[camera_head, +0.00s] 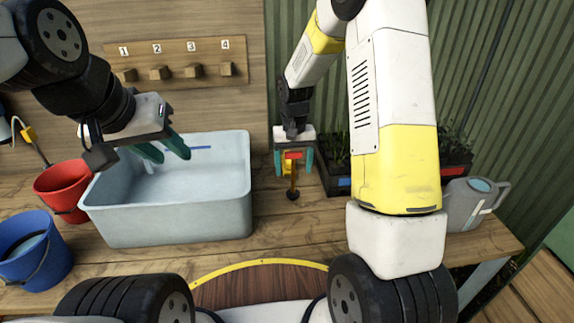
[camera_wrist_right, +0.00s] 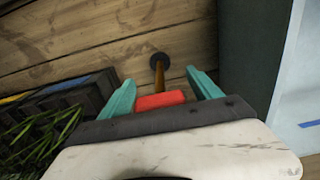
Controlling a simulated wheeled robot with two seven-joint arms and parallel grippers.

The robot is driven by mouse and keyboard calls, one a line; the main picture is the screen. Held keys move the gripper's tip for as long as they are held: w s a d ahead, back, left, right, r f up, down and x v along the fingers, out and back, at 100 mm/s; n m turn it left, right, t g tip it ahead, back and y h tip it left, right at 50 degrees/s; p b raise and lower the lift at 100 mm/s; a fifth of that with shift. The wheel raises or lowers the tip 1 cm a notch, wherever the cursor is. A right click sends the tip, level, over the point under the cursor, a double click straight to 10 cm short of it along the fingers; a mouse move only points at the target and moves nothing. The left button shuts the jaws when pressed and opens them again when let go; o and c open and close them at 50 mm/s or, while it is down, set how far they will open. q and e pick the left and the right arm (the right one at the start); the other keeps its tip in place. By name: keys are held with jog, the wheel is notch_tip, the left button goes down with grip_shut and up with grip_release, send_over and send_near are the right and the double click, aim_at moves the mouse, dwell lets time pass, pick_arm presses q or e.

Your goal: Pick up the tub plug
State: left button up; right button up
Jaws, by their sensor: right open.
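An upright tool-like piece that looks like the tub plug has a red crossbar (camera_head: 293,155), an orange-brown stem (camera_head: 294,181) and a black round end on the wooden table, right of the grey tub (camera_head: 180,226). The right wrist view shows its red bar (camera_wrist_right: 160,100), stem and black disc (camera_wrist_right: 160,58). My right gripper (camera_head: 293,170) is open, with its teal fingers on either side of the red bar; gaps show in the right wrist view. My left gripper (camera_head: 165,152) is open and empty above the tub.
A red bucket (camera_head: 64,184) and a blue bucket (camera_head: 34,256) stand left of the tub. Planter boxes (camera_head: 336,182) and a grey watering can (camera_head: 473,207) stand to the right. A numbered peg board (camera_head: 190,60) hangs behind. Table in front of the plug is clear.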

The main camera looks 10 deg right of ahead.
grip_shut()
dwell(0.3)
jog(key=shift+r, duration=0.1)
